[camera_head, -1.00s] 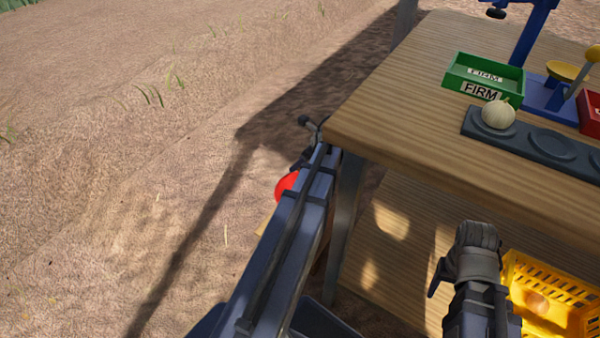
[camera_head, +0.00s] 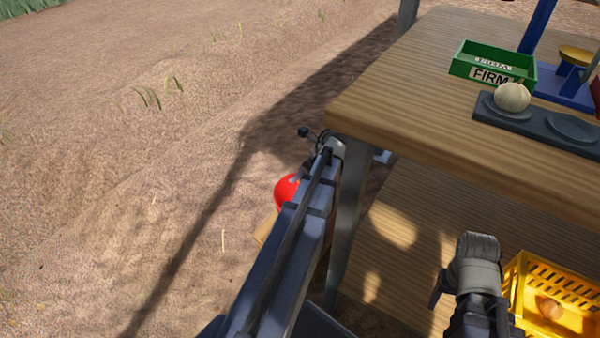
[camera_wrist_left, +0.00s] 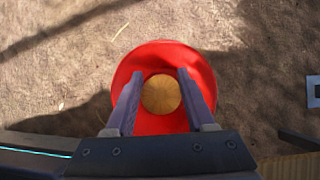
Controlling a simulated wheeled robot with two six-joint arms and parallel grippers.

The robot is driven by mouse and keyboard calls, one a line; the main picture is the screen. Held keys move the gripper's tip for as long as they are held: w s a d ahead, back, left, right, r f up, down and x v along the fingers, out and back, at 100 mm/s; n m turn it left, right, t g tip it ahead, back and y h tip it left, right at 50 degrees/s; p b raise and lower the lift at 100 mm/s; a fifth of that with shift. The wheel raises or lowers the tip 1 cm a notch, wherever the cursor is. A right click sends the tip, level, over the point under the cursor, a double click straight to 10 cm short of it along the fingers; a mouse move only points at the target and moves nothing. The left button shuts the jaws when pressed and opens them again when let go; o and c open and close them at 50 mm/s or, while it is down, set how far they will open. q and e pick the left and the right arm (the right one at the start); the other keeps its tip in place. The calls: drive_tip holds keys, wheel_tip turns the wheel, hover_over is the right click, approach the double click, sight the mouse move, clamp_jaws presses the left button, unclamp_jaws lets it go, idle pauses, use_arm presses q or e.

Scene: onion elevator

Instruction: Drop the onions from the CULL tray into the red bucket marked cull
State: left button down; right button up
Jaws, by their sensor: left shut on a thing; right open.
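My left gripper (camera_wrist_left: 160,90) is shut on a round tan onion (camera_wrist_left: 161,94) in the left wrist view. The onion hangs over the red bucket (camera_wrist_left: 147,58), whose rim surrounds it in that view. In the head view the bucket (camera_head: 286,190) stands beside the table's near left leg, partly behind my left arm; my left fingertips are hidden there. Its cull mark does not show. A sliver of a red tray (camera_head: 597,92) shows at the right edge; its label and contents are out of view. My right gripper (camera_head: 473,268) is open above the lower shelf; its fingertips are hard to make out.
The wooden table (camera_head: 400,110) bears a green FIRM tray (camera_head: 493,65), a pale onion (camera_head: 512,97) on a dark dimpled board (camera_head: 572,127), and a blue stand (camera_head: 555,88). A yellow crate (camera_head: 575,290) with an onion sits on the lower shelf. Bare soil lies left.

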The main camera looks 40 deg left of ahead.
wheel_tip(320, 180, down, 7)
drive_tip(key=b, duration=0.6)
drive_tip(key=shift+f, duration=0.15)
use_arm(q)
wheel_tip(320, 180, down, 7)
drive_tip(key=shift+f, duration=0.1)
drive_tip(key=shift+c, duration=0.9)
unclamp_jaws()
wheel_tip(320, 180, up, 7)
drive_tip(key=p, duration=0.7)
use_arm(e)
wheel_tip(320, 180, up, 7)
